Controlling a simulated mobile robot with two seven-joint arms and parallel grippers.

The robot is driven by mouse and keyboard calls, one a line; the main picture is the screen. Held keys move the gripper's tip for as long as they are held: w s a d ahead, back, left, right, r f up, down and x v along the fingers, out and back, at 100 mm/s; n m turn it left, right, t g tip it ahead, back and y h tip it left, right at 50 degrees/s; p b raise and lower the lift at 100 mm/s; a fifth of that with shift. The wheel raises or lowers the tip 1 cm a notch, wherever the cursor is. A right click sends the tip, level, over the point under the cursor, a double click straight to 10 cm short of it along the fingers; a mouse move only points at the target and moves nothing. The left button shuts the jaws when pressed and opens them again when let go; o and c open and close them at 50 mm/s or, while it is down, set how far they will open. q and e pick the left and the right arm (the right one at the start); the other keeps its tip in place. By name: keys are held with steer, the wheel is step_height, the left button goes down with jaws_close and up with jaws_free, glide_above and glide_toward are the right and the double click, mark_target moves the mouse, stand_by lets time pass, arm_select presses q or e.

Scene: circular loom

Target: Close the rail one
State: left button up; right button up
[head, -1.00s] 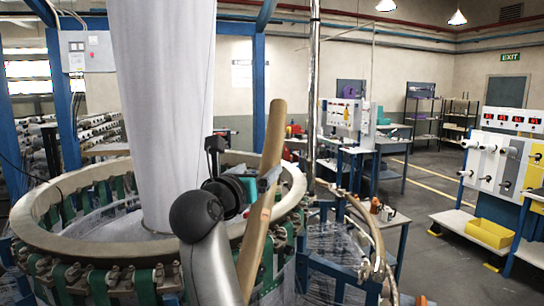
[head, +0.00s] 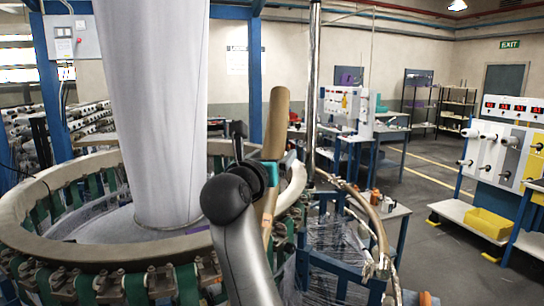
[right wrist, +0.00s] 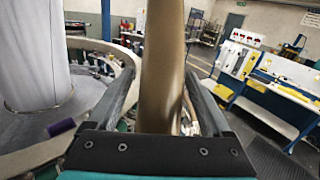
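The loom's ring rail (head: 25,203) is a pale tan circle around the white fabric tube. A tan rail section (head: 276,125) stands up steeply at the ring's right side, out of line with the ring. My right gripper (head: 272,174) is at this section, partly hidden by my dark wrist. In the right wrist view the rail section (right wrist: 162,70) runs between its two grey fingers (right wrist: 165,85). The fingertips meet the section's edges on both sides, so it looks shut on it. The section's lower end is partly hidden by my arm. My left gripper is not in view.
A metal pole (head: 313,90) rises just right of the rail section. Hoses (head: 372,225) and a blue frame are right of the ring. A workbench with a yellow bin (head: 490,223) stands farther right. Floor between is clear.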

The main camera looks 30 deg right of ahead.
jaws_close()
stand_by(0.5)
